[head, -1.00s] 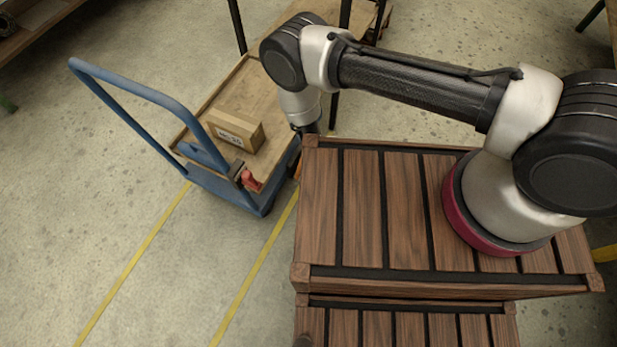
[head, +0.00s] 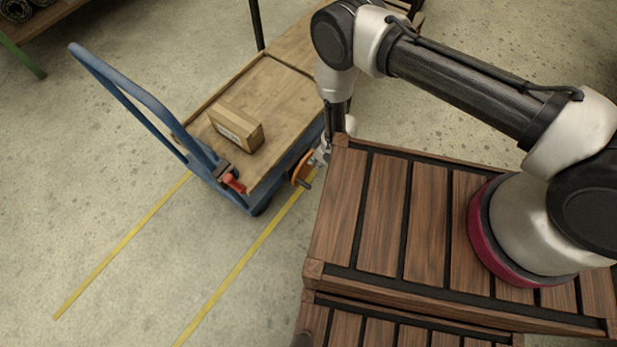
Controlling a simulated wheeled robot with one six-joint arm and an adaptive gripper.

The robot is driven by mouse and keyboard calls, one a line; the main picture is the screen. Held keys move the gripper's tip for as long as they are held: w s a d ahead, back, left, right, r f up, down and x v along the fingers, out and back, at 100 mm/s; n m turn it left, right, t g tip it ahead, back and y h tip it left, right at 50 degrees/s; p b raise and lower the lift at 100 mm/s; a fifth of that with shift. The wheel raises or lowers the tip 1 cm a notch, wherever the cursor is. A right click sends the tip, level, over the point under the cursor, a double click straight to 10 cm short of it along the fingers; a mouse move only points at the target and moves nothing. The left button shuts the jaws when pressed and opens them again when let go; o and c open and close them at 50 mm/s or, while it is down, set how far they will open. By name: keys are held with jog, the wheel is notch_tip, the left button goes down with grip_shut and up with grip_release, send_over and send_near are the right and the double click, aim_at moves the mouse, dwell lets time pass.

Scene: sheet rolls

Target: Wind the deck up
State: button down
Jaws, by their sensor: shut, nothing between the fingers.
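The trolley's wooden deck (head: 283,98) sits on a blue frame with a tall blue push handle (head: 128,88) at its left end. An orange crank wheel (head: 300,167) with a dark knob (head: 306,184) is on the deck's near right side. My gripper (head: 321,156) points down just right of the wheel, close to its rim. It is shut and holds nothing. Its tips are small and partly hidden, so I cannot tell whether they touch the wheel.
A cardboard box (head: 237,127) lies on the deck. A red lever (head: 233,183) is at the deck's near corner. Yellow floor lines (head: 240,262) run beside the trolley. A shelf with rolls (head: 38,22) stands at upper left. The floor at lower left is clear.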

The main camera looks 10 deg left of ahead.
jog(key=x, duration=0.4)
jog(key=s+x, duration=0.1)
jog(key=x, duration=0.7)
jog(key=shift+s+d+f, duration=0.25)
jog(key=shift+d+f, duration=0.05)
jog(key=shift+f, duration=0.1)
